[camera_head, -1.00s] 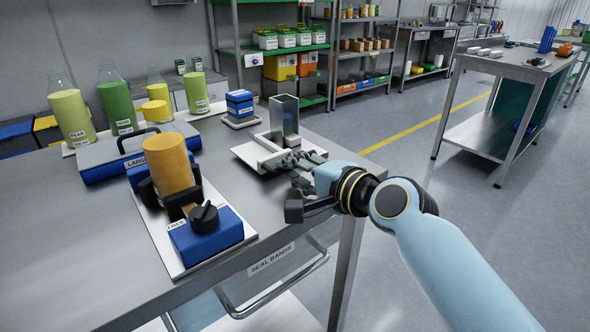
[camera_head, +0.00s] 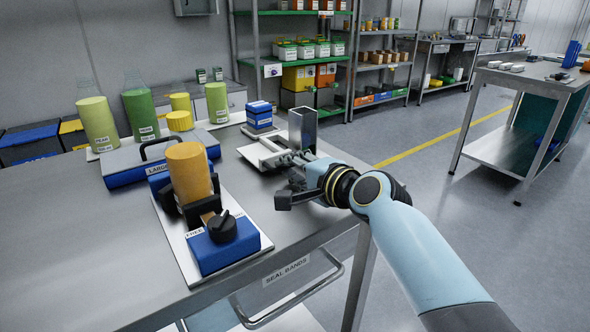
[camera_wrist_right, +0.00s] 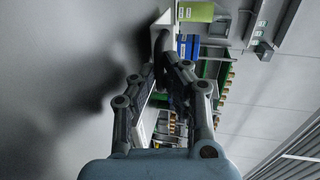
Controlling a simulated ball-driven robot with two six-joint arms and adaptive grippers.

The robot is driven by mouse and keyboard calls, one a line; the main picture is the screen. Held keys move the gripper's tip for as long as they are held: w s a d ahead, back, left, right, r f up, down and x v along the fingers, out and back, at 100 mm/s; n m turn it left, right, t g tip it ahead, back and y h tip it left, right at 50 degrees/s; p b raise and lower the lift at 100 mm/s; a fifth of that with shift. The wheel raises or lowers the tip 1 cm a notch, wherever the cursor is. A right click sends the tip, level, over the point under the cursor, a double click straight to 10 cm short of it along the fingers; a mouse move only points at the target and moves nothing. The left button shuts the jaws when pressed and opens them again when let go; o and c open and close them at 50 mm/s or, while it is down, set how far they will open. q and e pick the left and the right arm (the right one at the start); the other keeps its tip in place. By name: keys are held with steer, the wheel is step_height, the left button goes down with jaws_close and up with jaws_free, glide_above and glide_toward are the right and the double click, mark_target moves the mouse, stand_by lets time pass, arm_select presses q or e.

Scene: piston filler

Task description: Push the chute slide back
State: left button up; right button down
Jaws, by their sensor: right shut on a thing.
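The chute is an upright grey rectangular channel (camera_head: 302,130) on a white base (camera_head: 252,153) near the right part of the bench. A low white slide part (camera_head: 270,144) lies on the base beside the channel. My right gripper (camera_head: 280,160) is at the front of this white assembly, low over the bench, its fingers shut on the slide. The fingers hide the contact and part of the base. My left gripper is not in view.
An amber bottle (camera_head: 188,172) stands in a black holder with a blue dial box (camera_head: 228,245) left of my gripper. A blue block (camera_head: 259,117) stands behind the chute. The bench front-left is bare.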

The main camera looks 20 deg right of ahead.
steer(key=c, duration=1.7)
jaws_free()
steer(key=shift+w, duration=0.15)
steer(key=shift+s, duration=0.25)
steer(key=v, duration=1.1)
steer(key=shift+s+d, duration=0.15)
steer(key=shift+s, duration=0.1)
